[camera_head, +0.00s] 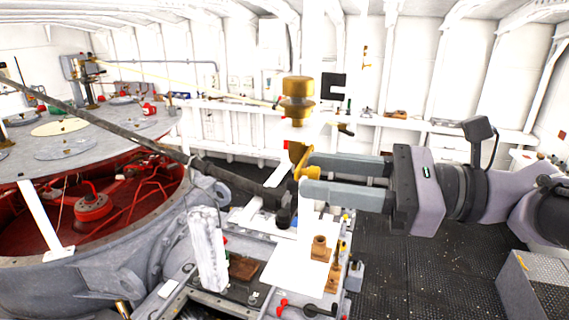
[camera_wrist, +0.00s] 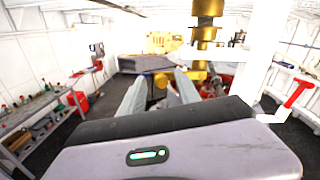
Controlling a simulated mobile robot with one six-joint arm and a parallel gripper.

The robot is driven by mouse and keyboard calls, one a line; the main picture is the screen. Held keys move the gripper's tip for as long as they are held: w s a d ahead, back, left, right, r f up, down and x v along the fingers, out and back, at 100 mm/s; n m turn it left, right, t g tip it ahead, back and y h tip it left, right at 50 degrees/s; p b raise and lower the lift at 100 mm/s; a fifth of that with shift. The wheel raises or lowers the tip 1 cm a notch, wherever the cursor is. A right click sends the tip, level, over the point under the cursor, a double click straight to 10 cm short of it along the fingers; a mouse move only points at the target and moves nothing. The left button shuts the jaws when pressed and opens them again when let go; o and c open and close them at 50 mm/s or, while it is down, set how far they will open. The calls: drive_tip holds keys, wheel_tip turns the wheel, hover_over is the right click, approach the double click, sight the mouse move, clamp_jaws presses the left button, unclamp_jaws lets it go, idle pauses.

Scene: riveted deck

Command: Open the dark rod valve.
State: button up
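A long dark rod (camera_head: 120,135) slants from the upper left down to a dark block (camera_head: 272,196) near the centre of the head view. A dark bar, probably the same block, shows beyond the fingers in the wrist view (camera_wrist: 140,63). My gripper (camera_head: 304,175) comes in from the right, its two grey fingers apart. A yellow brass piece (camera_head: 299,160) on the white post stands at the fingertips. In the wrist view a small yellow knob (camera_wrist: 160,80) shows between my fingers (camera_wrist: 160,82), with no clear grip on it. The contact is hard to judge.
A brass fitting (camera_head: 298,98) tops the post above my gripper. A large round grey tank (camera_head: 60,290) with a red inside fills the left. A white block (camera_head: 208,250) stands in front. Dark grating floor (camera_head: 410,270) is open at the right.

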drive_tip(key=shift+w, duration=0.25)
drive_tip(key=shift+s+d, duration=0.2)
drive_tip(key=shift+c, duration=0.7)
clamp_jaws()
idle(0.4)
